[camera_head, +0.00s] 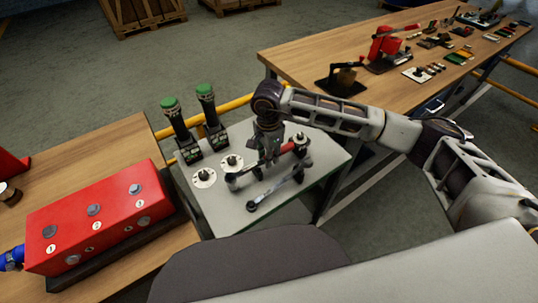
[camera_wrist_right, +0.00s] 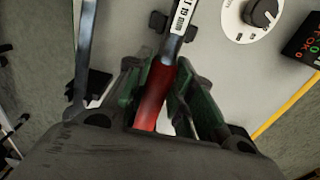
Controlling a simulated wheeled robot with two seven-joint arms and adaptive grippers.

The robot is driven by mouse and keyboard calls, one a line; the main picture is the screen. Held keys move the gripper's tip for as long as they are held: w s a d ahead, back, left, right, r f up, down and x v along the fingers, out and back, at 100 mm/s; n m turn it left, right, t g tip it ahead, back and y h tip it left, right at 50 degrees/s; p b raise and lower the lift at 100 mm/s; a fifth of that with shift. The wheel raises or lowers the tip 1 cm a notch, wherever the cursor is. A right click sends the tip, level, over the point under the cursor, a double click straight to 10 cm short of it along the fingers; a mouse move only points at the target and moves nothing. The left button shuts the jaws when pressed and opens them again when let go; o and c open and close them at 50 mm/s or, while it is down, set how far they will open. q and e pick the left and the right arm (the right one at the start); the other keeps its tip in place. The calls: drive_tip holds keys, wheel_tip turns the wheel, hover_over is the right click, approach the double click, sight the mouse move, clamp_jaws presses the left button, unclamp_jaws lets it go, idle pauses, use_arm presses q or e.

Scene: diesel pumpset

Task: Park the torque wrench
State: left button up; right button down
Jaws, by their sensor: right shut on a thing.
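The torque wrench, with a red grip (camera_head: 288,147) and a grey shaft, lies across the grey stand top (camera_head: 221,215) among dark supports. My right gripper (camera_head: 271,153) is over it from above, shut on it. In the right wrist view, the gripper's green-sided fingers (camera_wrist_right: 160,95) stand on both sides of the red grip (camera_wrist_right: 153,98). The shaft (camera_wrist_right: 181,22), marked 19 mm, runs between two black support posts. I cannot tell whether the wrench rests on them. A second wrench (camera_head: 276,190) lies nearer to me, roughly parallel. My left gripper is not in view.
Two green-topped tools (camera_head: 212,120) stand upright at the stand's back left, with two white dials (camera_head: 204,177) before them. A red box (camera_head: 98,217) is on the left wooden bench. The right bench (camera_head: 290,57) holds several tools. A yellow rail (camera_head: 238,103) passes behind the stand.

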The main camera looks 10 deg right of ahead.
drive_tip(key=shift+f+b, duration=0.55)
drive_tip(key=shift+f, duration=0.05)
idle(0.5)
drive_tip(key=c, duration=1.1)
unclamp_jaws()
drive_tip(key=shift+c, duration=0.2)
wheel_tip(320, 180, up, 12)
drive_tip(key=shift+a, duration=0.1)
